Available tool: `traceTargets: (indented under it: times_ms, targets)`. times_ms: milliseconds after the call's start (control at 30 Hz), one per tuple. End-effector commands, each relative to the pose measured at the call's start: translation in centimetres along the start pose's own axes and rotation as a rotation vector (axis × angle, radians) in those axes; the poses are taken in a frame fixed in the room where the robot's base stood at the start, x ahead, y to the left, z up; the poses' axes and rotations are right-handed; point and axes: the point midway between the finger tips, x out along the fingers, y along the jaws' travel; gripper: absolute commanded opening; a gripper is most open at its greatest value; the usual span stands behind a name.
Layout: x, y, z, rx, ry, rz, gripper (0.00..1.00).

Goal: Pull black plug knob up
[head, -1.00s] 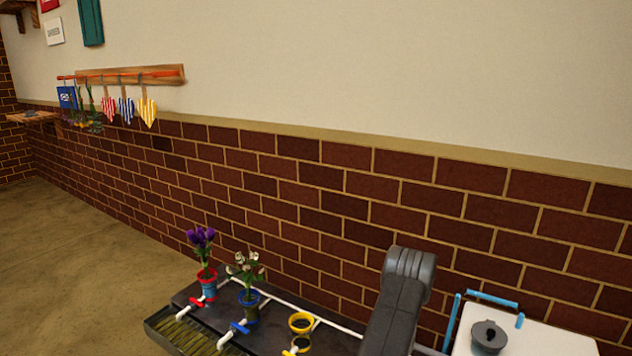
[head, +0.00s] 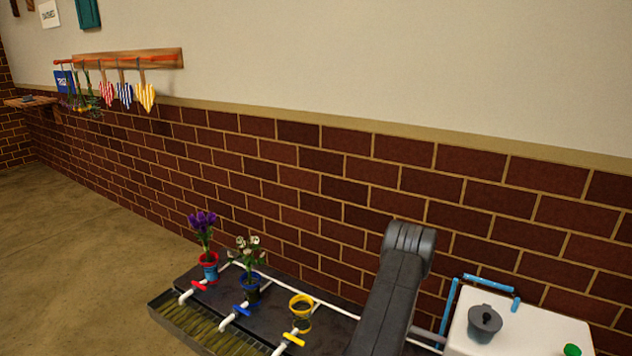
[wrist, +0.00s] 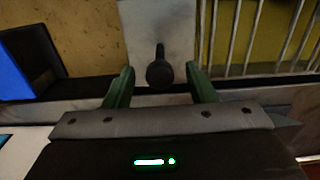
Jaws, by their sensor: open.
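In the wrist view a black knob (wrist: 160,72) with a thin dark stem stands out against a pale grey plate (wrist: 135,30). My gripper (wrist: 159,82) is open, with its two green fingers on either side of the knob and a gap on each side. I cannot tell how deep the knob sits between the fingers. In the head view my gripper is out of sight. A dark, round, knobbed piece (head: 485,322) sits on a white box there; I cannot tell whether it is the same knob.
The white box (head: 545,330) has blue pipes (head: 489,282) at its back and a green round thing (head: 572,350) at its right. Potted flowers (head: 208,262) and a yellow pot (head: 301,310) stand on a dark bench. Metal bars (wrist: 265,35) and a blue block (wrist: 12,75) flank the plate.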

Motion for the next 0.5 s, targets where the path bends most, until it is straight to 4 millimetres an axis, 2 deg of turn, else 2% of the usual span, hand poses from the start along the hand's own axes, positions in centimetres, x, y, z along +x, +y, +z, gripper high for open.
traceTargets:
  times_ms: [33, 300, 500]
  targets:
    - [-1.4, 0.0, 0.0, 0.000, 0.001, 0.000, 0.51]
    - [-5.4, 0.0, 0.0, 0.000, 0.001, 0.000, 0.51]
    - [-7.3, 0.0, 0.0, 0.000, -0.001, 0.000, 0.51]
